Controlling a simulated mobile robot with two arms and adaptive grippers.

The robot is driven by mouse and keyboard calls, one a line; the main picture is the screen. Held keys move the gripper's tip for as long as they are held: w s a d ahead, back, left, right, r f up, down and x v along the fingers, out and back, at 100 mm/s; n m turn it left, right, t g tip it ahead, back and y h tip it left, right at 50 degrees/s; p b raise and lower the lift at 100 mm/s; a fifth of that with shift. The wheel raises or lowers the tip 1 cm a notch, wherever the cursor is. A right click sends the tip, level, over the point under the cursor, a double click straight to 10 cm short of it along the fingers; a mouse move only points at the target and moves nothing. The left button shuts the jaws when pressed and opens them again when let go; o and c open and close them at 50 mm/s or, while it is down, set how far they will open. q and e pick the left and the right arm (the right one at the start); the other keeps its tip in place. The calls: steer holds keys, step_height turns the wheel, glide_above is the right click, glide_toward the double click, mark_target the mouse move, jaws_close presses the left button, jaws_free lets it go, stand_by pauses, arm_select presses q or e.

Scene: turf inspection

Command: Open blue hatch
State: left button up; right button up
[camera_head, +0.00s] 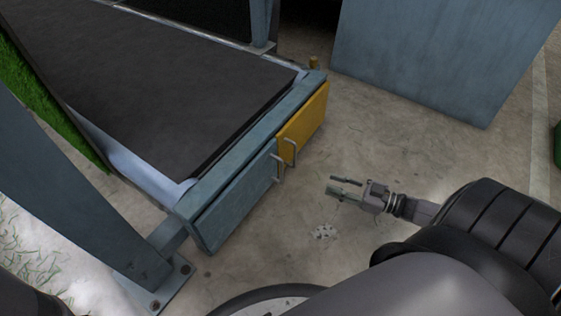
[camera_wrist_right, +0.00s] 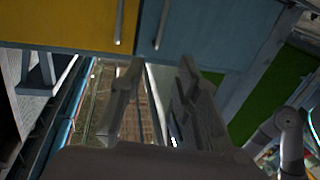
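The blue hatch (camera_head: 235,207) is a flat panel on the end of the conveyor-like frame and appears shut. Its metal bar handle (camera_head: 279,170) sits at the edge beside the yellow hatch (camera_head: 306,124). In the right wrist view the blue hatch (camera_wrist_right: 212,32) is at upper right and its handle (camera_wrist_right: 161,25) is at top centre. My right gripper (camera_head: 338,187) is open and empty, to the right of both handles and apart from them. Its spread fingers (camera_wrist_right: 158,85) also show in the wrist view, with nothing between them. My left gripper is not in view.
The yellow hatch has its own handle (camera_head: 292,153), close to the blue one. A dark belt (camera_head: 170,80) lies behind the hatches. A large blue-grey cabinet (camera_head: 440,55) stands at upper right. A bolted support foot (camera_head: 155,280) is at lower left.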

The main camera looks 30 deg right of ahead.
mark_target(282, 167)
steer(key=b+x, duration=0.7)
steer(key=x, duration=1)
steer(key=shift+w+a, duration=0.1)
steer(key=shift+w, duration=0.1)
steer(key=shift+c, duration=0.5)
jaws_close()
